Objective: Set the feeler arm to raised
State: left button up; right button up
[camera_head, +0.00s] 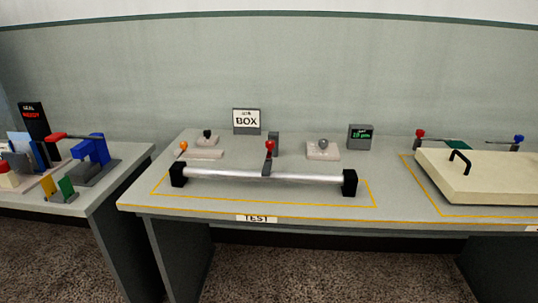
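A long silver spindle (225,173) lies across two black end blocks, the left one (177,175) and the right one (350,182), on the TEST table. What looks like the feeler arm (268,158) has a red knob and stands at the middle of the spindle, in front of a dark grey post (274,142). Its lower end reaches down to the spindle. I cannot tell whether it touches it. Neither of my grippers is in view.
A cream lid with black handle (480,175) sits right. A left table (125,160) holds blue and red devices.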

aim_at(270, 143)
jog(key=k, duration=1.15)
jog(key=u, duration=0.7)
jog(key=i, duration=0.9)
jog(key=z, duration=0.5)
jog(key=i, duration=0.8)
jog(key=z, duration=0.7)
